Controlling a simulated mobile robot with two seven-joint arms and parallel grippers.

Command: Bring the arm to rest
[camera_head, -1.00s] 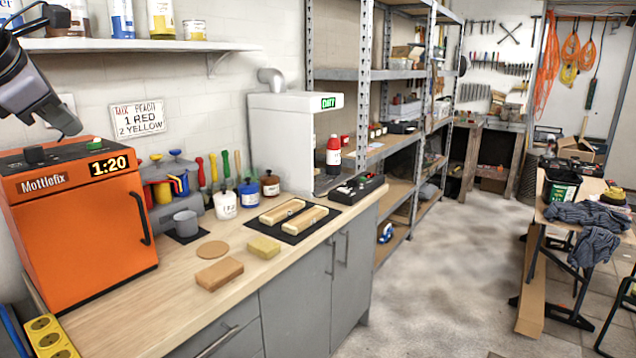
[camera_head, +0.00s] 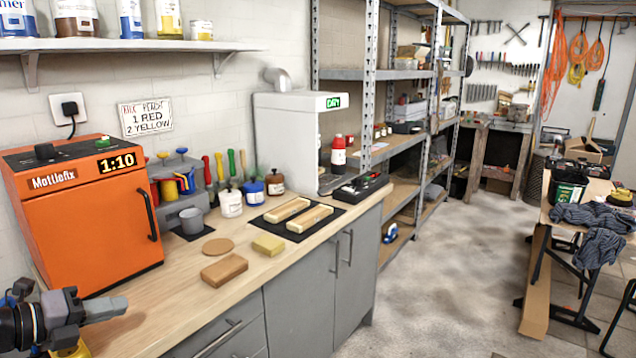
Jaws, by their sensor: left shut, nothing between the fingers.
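My left arm comes in at the lower left, in front of the orange Mottlefix oven (camera_head: 85,225). My left gripper (camera_head: 118,308) is shut and empty, low by the front edge of the wooden worktop (camera_head: 180,310). It points to the right and appears apart from everything on the worktop. My right gripper is out of view.
The oven reads 1:10. A wall shelf (camera_head: 130,46) holds cans.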

